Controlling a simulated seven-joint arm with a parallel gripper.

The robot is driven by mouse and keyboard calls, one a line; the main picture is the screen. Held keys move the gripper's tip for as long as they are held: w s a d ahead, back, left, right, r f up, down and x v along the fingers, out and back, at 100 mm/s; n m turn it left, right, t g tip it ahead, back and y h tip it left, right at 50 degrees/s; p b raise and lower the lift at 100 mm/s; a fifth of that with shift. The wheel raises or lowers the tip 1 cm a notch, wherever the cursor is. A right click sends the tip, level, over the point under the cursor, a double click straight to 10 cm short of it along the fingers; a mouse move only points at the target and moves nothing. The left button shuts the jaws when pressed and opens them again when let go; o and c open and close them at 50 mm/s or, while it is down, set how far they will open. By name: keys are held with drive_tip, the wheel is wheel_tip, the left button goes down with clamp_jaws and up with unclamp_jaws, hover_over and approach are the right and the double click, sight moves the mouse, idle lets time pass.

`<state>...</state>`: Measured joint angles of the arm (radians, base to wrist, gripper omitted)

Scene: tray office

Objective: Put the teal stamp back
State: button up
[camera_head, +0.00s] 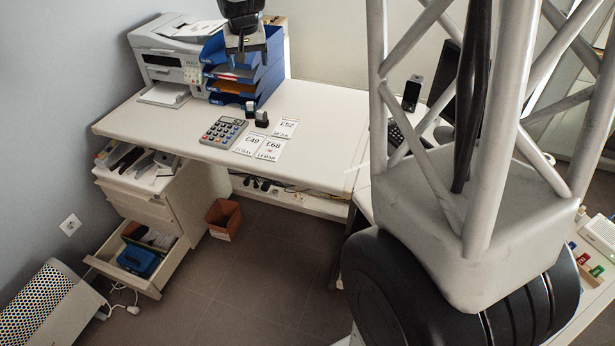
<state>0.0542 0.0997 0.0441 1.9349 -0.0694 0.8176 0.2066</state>
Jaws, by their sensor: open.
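Two small dark stamp-like objects stand on the white desk (325,105), just behind the calculator: a left one (250,108) and a right one (262,119). They are too small for me to tell whether either is teal. My gripper (246,58) points down at the top of the view, in front of the blue letter trays (272,62). It is open, and I see nothing held in it. It appears above and behind the two small objects, apart from them.
A calculator (223,132) and price cards (270,149) lie near the desk's front edge. A printer (168,50) stands at back left. Below are an open drawer (150,285) and brown bin (224,218). Small coloured items (583,257) lie at far right. My own structure hides much of the right side.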

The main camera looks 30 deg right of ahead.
drive_tip(key=s+a+r+n, duration=0.1)
drive_tip(key=s+r, duration=0.1)
drive_tip(key=s, duration=0.9)
drive_tip(key=s+a+r, duration=0.2)
drive_tip(key=s, duration=1)
drive_tip(key=s+f, duration=0.2)
drive_tip(key=s, duration=0.8)
drive_tip(key=s+a+f+n, duration=0.1)
drive_tip(key=s+f, duration=0.2)
drive_tip(key=s, duration=0.8)
drive_tip(key=shift+s+a+f+y, duration=0.25)
drive_tip(key=shift+s+f+y, duration=0.05)
